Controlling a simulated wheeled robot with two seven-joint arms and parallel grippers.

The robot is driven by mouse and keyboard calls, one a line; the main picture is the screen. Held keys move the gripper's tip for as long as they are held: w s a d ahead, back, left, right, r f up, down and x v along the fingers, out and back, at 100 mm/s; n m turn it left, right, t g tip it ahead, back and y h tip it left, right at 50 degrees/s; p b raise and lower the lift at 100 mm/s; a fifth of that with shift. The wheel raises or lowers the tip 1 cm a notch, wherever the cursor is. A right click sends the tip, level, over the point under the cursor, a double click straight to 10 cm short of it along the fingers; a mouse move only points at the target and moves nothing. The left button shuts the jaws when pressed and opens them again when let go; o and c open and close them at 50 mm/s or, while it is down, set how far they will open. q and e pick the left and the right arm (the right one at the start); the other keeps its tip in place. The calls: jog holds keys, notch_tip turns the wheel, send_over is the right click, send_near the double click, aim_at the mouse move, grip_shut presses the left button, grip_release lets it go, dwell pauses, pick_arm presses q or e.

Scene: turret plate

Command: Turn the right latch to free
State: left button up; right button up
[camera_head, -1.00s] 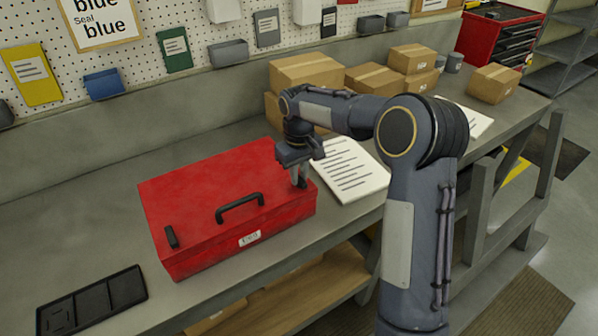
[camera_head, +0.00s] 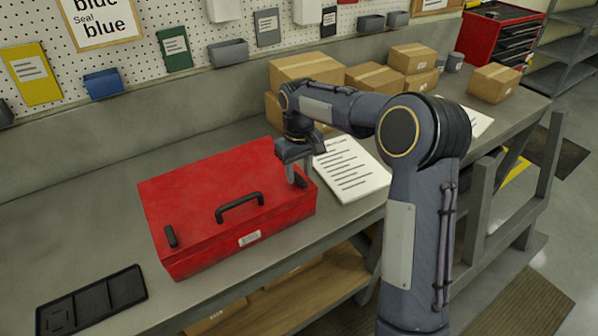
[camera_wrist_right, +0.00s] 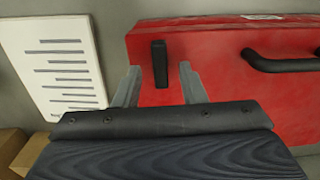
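The red toolbox (camera_head: 200,190) stands closed on the bench. Its black right latch (camera_head: 300,181) is on the lid near the right end, partly hidden by my gripper. In the wrist view the right latch (camera_wrist_right: 160,63) points straight toward the lid's near edge. My right gripper (camera_head: 292,173) is over this latch. In the wrist view my right gripper (camera_wrist_right: 158,83) is open, one finger on each side of the latch, with visible gaps. The black left latch (camera_head: 171,236) lies at the lid's left end. My left gripper is not in view.
A black carry handle (camera_head: 240,207) stands on the lid left of the right latch. A printed sheet (camera_head: 349,170) lies right of the toolbox. Cardboard boxes (camera_head: 307,68) stand behind. A black tray (camera_head: 92,301) lies front left. The bench left of the toolbox is clear.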

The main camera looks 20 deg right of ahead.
notch_tip(320, 180, up, 6)
jog(key=shift+r+b, duration=0.2)
jog(key=shift+b, duration=0.15)
jog(key=shift+r, duration=0.25)
jog(key=shift+s, duration=0.15)
jog(key=s+r+t+y, duration=0.1)
jog(key=s+r+t, duration=0.15)
jog(key=s, duration=0.65)
jog(key=s+a+f+m+t+y, duration=0.1)
jog(key=s+a+f, duration=0.1)
jog(key=s, duration=0.5)
jog(key=s+a+f+m+t+y+b, duration=0.1)
jog(key=s+f, duration=0.2)
jog(key=s, duration=0.4)
jog(key=s+a+f+m+t, duration=0.1)
jog(key=s+a+f, duration=0.1)
jog(key=s, duration=0.6)
jog(key=shift+a+f+m+y+b, duration=0.3)
jog(key=shift+a+f+y+b, duration=0.1)
jog(key=shift+f, duration=0.2)
jog(key=shift+r, duration=0.1)
